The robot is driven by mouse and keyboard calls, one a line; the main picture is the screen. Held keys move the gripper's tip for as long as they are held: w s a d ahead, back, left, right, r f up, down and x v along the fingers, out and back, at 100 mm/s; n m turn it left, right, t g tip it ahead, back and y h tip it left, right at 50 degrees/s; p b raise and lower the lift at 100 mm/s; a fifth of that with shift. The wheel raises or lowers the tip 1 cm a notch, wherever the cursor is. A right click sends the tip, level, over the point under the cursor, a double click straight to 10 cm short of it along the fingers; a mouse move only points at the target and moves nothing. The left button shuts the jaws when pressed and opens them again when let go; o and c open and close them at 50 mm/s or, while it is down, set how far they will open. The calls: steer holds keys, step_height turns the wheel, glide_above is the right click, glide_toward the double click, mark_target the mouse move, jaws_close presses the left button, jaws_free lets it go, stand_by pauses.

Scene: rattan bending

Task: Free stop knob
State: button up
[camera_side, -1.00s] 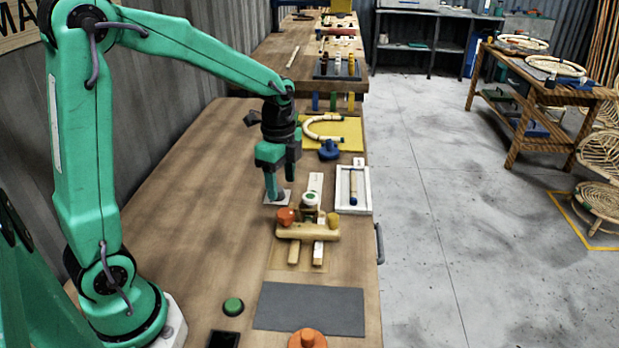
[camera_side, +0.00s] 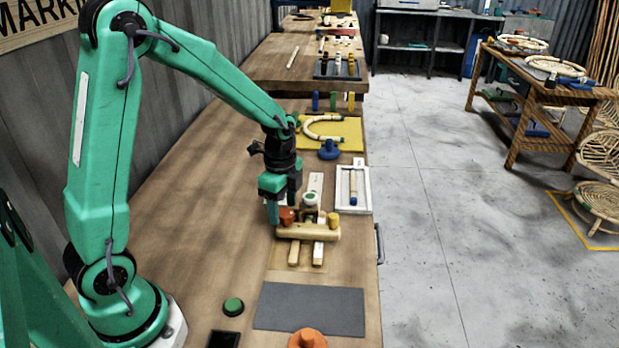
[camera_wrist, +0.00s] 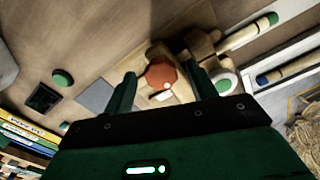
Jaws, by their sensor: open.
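An orange-red knob (camera_side: 287,216) sits at the left end of a pale wooden bar (camera_side: 308,232) on the bending fixture. A yellow knob (camera_side: 333,220) stands at the bar's right end, and a white-rimmed knob with a green centre (camera_side: 310,199) sits behind. My gripper (camera_side: 281,211) is open, pointing down just over the orange-red knob. In the wrist view the orange-red knob (camera_wrist: 161,75) appears between my two spread fingers (camera_wrist: 164,90), with gaps on both sides. Whether a finger touches the fixture cannot be told.
A white tray (camera_side: 367,201) with a rod lies right of the fixture. A blue knob (camera_side: 328,150) stands by a yellow mat (camera_side: 351,129) behind. A grey mat (camera_side: 310,308), a green button (camera_side: 233,306) and an orange piece (camera_side: 307,339) lie in front. The bench left of the fixture is clear.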

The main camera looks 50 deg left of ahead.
steer(key=shift+f, duration=0.35)
steer(key=shift+c, duration=0.3)
steer(key=c, duration=0.9)
steer(key=shift+c, duration=0.2)
